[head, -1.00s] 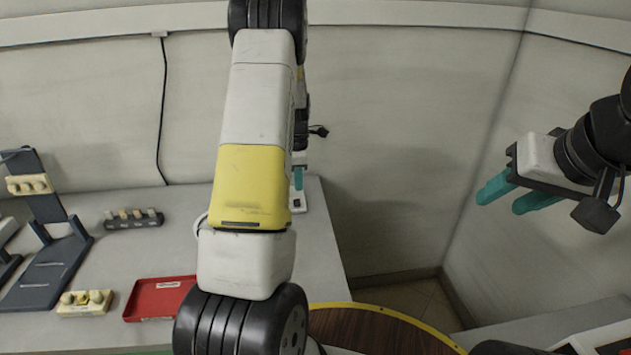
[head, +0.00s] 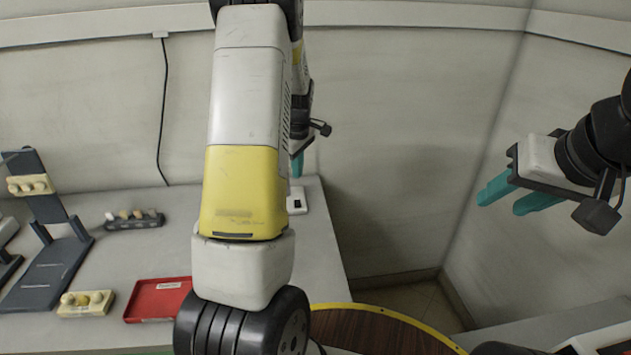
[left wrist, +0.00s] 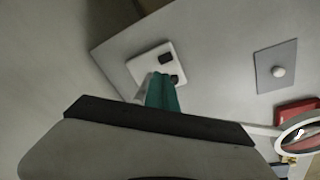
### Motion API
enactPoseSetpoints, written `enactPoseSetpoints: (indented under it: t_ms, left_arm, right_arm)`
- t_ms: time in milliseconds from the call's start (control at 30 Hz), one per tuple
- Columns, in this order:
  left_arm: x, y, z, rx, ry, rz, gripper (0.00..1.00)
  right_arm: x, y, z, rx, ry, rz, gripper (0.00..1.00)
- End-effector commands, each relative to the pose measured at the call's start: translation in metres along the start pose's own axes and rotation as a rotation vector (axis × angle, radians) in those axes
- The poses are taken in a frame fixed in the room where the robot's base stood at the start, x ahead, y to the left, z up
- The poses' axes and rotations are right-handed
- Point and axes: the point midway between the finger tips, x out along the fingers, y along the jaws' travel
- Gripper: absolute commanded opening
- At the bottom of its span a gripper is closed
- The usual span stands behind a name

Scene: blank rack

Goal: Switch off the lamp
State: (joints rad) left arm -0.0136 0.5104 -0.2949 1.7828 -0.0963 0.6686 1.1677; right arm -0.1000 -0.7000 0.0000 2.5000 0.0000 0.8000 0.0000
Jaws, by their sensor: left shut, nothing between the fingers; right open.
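A white switch plate (head: 297,201) with a dark rocker lies on the table's right end, partly behind my left arm. The fingers also show in the left wrist view (left wrist: 163,82), overlapping the plate's near edge. I cannot tell the lamp for certain; my left arm hides part of the table. My right gripper (head: 505,198) is open and empty, far from the table.
A red tray (head: 157,300), a cream block with knobs (head: 86,304), a dark peg strip (head: 134,221) and a dark stand (head: 50,270) are on the table's left. A grey plate with a white knob (left wrist: 279,72) and a white ring (left wrist: 303,133) show in the wrist view.

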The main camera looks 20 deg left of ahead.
Motion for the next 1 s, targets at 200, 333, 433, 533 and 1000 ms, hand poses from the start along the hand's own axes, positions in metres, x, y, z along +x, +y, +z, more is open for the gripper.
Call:
enactPoseSetpoints:
  t_ms: [200, 333, 433, 533, 1000]
  left_arm:
    - [-0.022, -0.006, 0.005, 0.51, 0.063, 0.051, 0.0]
    - [-0.03, -0.008, 0.007, 0.723, 0.094, 0.065, 0.0]
    - [-0.034, -0.009, 0.009, 0.825, 0.109, 0.069, 0.0]
    - [-0.035, -0.01, 0.01, 0.877, 0.117, 0.072, 0.0]
    - [-0.029, -0.009, 0.009, 0.889, 0.117, 0.069, 0.0]
  right_arm:
    - [0.0, 0.0, 0.0, 0.0, 0.0, 0.0, 0.43]
    - [0.0, 0.0, 0.0, 0.0, 0.0, 0.0, 0.43]
    - [0.0, 0.0, 0.0, 0.0, 0.0, 0.0, 0.43]
    - [0.0, 0.0, 0.0, 0.0, 0.0, 0.0, 0.43]
    - [0.0, 0.0, 0.0, 0.0, 0.0, 0.0, 0.43]
